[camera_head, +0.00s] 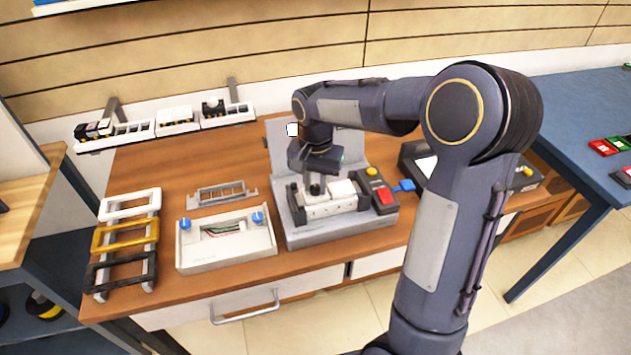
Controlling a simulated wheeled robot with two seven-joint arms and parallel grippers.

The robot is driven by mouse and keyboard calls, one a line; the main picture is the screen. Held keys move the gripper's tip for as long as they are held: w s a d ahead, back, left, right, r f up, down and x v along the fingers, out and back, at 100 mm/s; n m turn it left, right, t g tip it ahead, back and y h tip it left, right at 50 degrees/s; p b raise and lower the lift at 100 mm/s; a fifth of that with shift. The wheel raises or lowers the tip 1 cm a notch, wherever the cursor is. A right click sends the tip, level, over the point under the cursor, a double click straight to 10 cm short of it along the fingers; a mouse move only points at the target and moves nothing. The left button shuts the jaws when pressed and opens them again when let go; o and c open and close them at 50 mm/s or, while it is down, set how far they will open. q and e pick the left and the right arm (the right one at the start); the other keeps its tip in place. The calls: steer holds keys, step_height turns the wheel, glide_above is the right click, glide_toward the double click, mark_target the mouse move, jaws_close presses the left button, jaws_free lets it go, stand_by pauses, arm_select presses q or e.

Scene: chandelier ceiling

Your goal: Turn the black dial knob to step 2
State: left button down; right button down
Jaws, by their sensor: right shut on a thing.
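The black dial knob (315,189) sits on top of a white switch module (333,205), which stands in a grey test station (300,237) on the wooden workbench. My right gripper (314,180) points down from above and is shut on the knob. The gripper body hides most of the knob, so its step marking cannot be read. My left gripper is not in view.
A control box with red and yellow buttons (385,195) adjoins the station's right side. A white box with blue knobs (190,252) and coloured frames (118,239) stand to the left. A rail of modules (175,124) lies behind.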

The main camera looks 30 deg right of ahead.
mark_target(316, 188)
steer(key=shift+m, duration=0.3)
steer(key=c, duration=1.2)
jaws_free()
step_height(316, 188, up, 8)
steer(key=shift+f, duration=0.15)
